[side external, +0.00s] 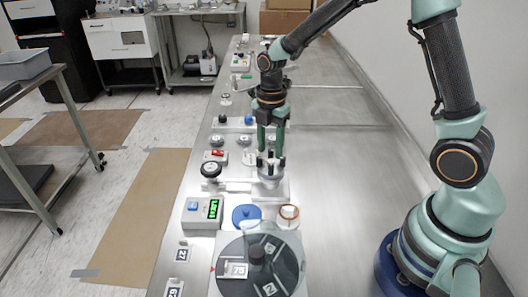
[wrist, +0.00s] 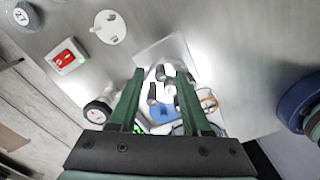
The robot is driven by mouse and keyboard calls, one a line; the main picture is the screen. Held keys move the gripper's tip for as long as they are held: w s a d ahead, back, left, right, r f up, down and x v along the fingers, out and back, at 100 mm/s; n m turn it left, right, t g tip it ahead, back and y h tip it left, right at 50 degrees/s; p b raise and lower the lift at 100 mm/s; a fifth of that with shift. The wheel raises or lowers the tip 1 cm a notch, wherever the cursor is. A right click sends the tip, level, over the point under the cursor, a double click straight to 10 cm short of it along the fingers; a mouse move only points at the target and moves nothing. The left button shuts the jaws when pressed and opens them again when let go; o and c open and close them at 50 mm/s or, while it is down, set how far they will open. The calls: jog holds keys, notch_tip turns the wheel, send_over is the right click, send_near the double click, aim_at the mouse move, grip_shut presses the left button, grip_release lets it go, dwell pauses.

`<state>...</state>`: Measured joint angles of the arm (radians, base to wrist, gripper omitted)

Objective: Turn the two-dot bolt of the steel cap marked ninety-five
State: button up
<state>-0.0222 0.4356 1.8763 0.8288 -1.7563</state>
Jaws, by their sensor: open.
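A round steel cap (side external: 270,181) with several dark upright bolts stands on a light base plate at the middle of the bench. It also shows between my fingers in the wrist view (wrist: 161,73), partly hidden. My gripper (side external: 271,151) points down just above the cap, its two green fingers apart and the space between them empty. In the wrist view my gripper (wrist: 160,76) has its fingertips on either side of the bolts. I cannot tell whether the fingers touch a bolt. The cap's number and the dots on the bolts are too small to read.
A black gauge or knob (side external: 210,170) stands left of the cap, with a red-switch box (side external: 215,156) behind it. The bench right of the cap is clear.

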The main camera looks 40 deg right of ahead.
aim_at(271, 149)
notch_tip(271, 149, up, 12)
dwell(0.6)
jog(key=shift+d, duration=0.1)
notch_tip(271, 149, down, 12)
jog(key=shift+f, duration=0.1)
dwell(0.6)
grip_shut()
